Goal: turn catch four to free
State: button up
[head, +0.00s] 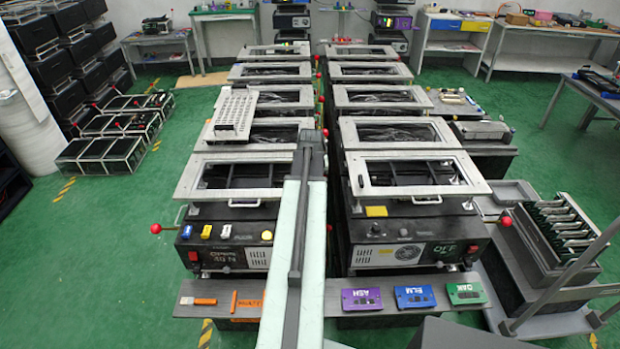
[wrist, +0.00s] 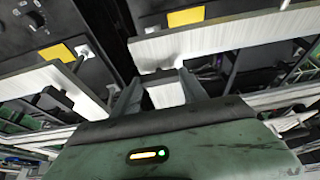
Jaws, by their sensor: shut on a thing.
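My gripper (wrist: 160,78) shows in the wrist view with its two grey fingers spread either side of a gap. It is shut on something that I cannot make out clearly. A pale grey piece (wrist: 166,95) shows between the fingers. In the head view my arm runs up the middle and its end is among the frames, so the fingers are hidden there. Red-knobbed levers show at the left bench unit (head: 156,229), beside the middle aisle (head: 325,132) and at the right unit (head: 505,221). No number marks catch four legibly, and its position cannot be told.
Two rows of metal-framed units flank my arm, with a left front frame (head: 238,178) and a right front frame (head: 415,172). A front shelf (head: 390,313) carries purple, blue and green labelled plates. A rack (head: 560,235) stands at right. Green floor (head: 100,270) is clear at left.

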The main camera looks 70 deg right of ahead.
jog(key=shift+w+d, duration=0.1)
jog(key=shift+w, duration=0.05)
jog(key=o, duration=1.4)
jog(key=p+v, duration=0.7)
jog(key=shift+r, duration=0.35)
